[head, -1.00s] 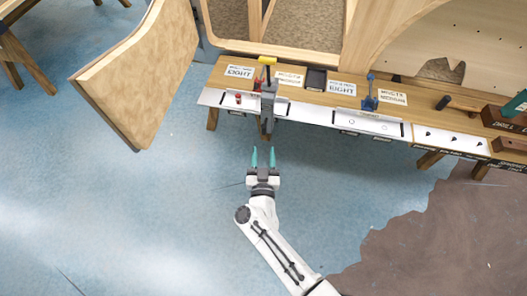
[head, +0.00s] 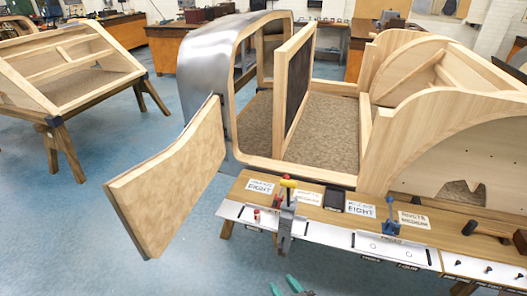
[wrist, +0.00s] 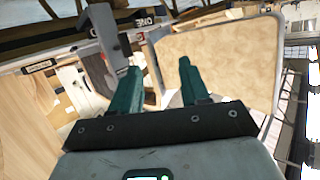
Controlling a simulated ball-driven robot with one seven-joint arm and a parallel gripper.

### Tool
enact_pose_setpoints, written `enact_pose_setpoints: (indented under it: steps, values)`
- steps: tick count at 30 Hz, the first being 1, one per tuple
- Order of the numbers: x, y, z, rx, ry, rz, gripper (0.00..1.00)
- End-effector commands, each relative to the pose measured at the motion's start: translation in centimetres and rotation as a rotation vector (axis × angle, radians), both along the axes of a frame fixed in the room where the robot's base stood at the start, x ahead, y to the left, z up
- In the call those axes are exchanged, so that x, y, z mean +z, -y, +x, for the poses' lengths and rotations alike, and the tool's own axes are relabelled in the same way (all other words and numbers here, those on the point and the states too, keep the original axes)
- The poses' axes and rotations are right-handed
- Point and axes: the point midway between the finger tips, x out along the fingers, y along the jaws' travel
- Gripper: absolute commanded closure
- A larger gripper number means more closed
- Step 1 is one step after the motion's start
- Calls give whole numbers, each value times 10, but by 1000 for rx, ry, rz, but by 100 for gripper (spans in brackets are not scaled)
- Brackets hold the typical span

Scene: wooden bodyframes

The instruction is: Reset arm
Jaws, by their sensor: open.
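My gripper (head: 286,286) shows only at the bottom edge of the head view, where its teal fingertips stick up into the picture. It is below and in front of the wooden workbench (head: 243,191). In the wrist view, my gripper (wrist: 157,85) has its two teal fingers apart with nothing between them. The rest of my arm is out of the head view. A grey clamp (head: 286,222) with a yellow and red top stands on the bench edge above the fingertips; its grey bar (wrist: 104,35) appears to show left of the fingers in the wrist view.
A wooden door panel (head: 170,180) juts out left of the bench. The wooden bodyframe (head: 400,140) stands behind it. A blue tool (head: 389,215), a mallet (head: 485,232) and labels lie on the bench. Another frame (head: 70,65) stands far left. The blue floor (head: 120,250) at front left is clear.

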Motion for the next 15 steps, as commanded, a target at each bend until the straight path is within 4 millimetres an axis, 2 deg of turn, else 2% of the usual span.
enact_pose_setpoints:
  steps: [8,11,15]
  values:
    - [-8,69,-78,44,-382,-151,54]
    - [-7,102,-115,-2,-545,-207,54]
    - [3,150,-174,-121,-779,-274,54]
